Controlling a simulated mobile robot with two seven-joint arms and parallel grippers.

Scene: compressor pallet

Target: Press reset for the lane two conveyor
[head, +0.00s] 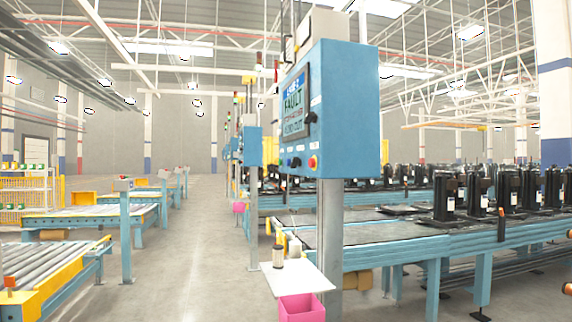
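A large blue control box (345,112) stands on a grey post (329,235) right of centre. Below the screen is a row of small dark buttons (295,162) and a red button (312,162) on a yellow ring. Their labels are too small to read, so I cannot tell which is reset. Neither of my grippers is in view.
A blue conveyor (420,243) with black compressors (446,193) runs along the right. A white shelf (297,278) and pink bin (302,307) sit below the box. Roller conveyors (45,268) and a button post (125,230) stand left. The middle aisle floor (200,260) is clear.

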